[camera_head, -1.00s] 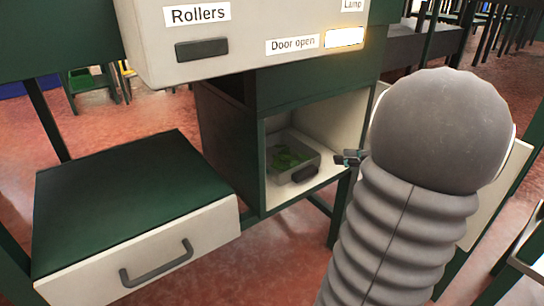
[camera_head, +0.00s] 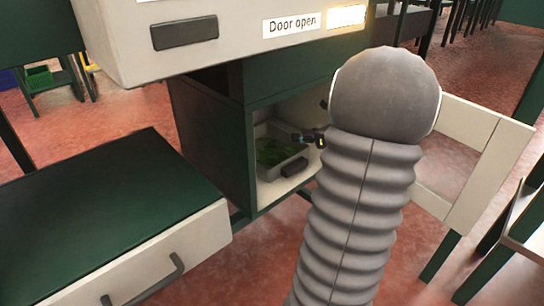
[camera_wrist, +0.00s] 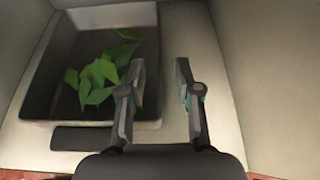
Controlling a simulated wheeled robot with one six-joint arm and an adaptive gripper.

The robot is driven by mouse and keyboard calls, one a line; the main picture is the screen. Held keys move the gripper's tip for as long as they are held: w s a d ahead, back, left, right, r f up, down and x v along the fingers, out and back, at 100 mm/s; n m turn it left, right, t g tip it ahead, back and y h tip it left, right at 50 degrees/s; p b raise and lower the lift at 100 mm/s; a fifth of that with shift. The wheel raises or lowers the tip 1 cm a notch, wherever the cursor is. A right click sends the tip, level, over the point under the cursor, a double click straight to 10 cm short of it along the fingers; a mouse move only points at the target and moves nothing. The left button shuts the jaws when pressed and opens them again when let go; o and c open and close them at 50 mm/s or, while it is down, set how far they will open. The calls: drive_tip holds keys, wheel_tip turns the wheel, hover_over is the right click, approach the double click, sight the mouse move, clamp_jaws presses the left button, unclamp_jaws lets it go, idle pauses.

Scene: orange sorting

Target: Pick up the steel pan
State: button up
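The steel pan is a grey rectangular tray (camera_head: 268,172) with green leaves in it and a dark handle (camera_head: 294,167) at its front. It sits on the floor of an open cabinet compartment. In the wrist view the pan (camera_wrist: 110,15) fills the left side, its dark handle (camera_wrist: 85,138) nearest me. My gripper (camera_wrist: 160,82) is open and empty, its left finger over the pan's right rim, its right finger over bare floor. Their height above the rim cannot be told. In the head view my gripper (camera_head: 314,138) is at the pan's right, partly hidden by my arm.
The compartment's side wall (camera_wrist: 285,60) is close on the right. The pale cabinet door (camera_head: 490,165) stands open at the right. A pale panel labelled "Door open" (camera_head: 292,24) overhangs above. A green-topped drawer unit (camera_head: 95,200) stands at the left.

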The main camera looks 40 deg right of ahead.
sight(271, 151)
drive_tip(key=shift+f+b+x, duration=0.15)
drive_tip(key=shift+b+x, duration=0.1)
drive_tip(key=shift+x, duration=1.05)
drive_tip(key=shift+f+b+x, duration=0.15)
drive_tip(key=shift+b+x, duration=0.05)
drive_tip(key=shift+x, duration=1.15)
drive_tip(key=shift+s, duration=0.15)
clamp_jaws()
